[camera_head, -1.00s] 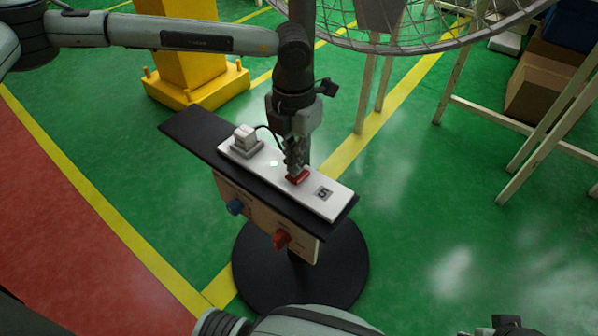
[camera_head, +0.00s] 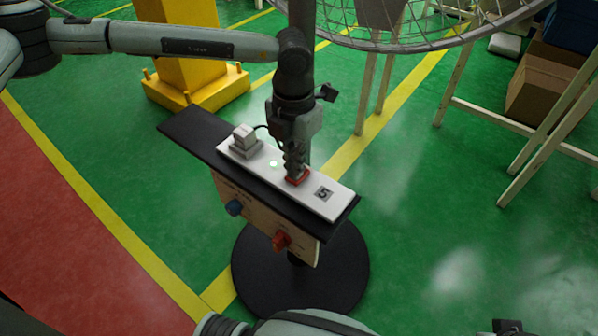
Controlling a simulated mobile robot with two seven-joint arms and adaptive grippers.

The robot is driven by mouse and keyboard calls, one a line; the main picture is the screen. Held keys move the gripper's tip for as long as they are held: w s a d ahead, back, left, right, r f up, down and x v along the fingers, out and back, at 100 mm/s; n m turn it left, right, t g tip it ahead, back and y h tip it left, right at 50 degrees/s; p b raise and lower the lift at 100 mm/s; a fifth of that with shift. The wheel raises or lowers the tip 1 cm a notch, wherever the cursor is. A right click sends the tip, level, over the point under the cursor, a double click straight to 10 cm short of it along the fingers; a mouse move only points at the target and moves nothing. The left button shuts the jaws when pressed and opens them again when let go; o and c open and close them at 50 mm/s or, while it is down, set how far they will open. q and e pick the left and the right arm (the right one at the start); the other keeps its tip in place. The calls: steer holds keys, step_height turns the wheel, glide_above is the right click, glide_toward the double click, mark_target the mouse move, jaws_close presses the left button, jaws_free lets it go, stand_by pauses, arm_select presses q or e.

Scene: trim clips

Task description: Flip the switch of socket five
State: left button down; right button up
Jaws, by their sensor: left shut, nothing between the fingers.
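The white socket strip labelled 5 (camera_head: 313,200) lies on the black top of a stand. A red switch (camera_head: 303,180) sits on the strip, partly hidden behind my left gripper. My left gripper (camera_head: 293,177) is shut and empty, pointing down with its fingertips at the switch. They look to be touching it. A small light (camera_head: 273,164) glows pale green on the strip. A grey-white plug (camera_head: 244,141) with a dark cord stands at the strip's far left end. My right gripper is not clearly visible; only part of my right arm shows at the bottom edge.
The stand has a round black base (camera_head: 338,283). A yellow post (camera_head: 190,60) and a large wire fan guard (camera_head: 420,42) are behind.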

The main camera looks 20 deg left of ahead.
arm_select(q)
steer(key=shift+f, duration=0.15)
steer(key=shift+r+p, duration=1.65)
steer(key=shift+r, duration=1.9)
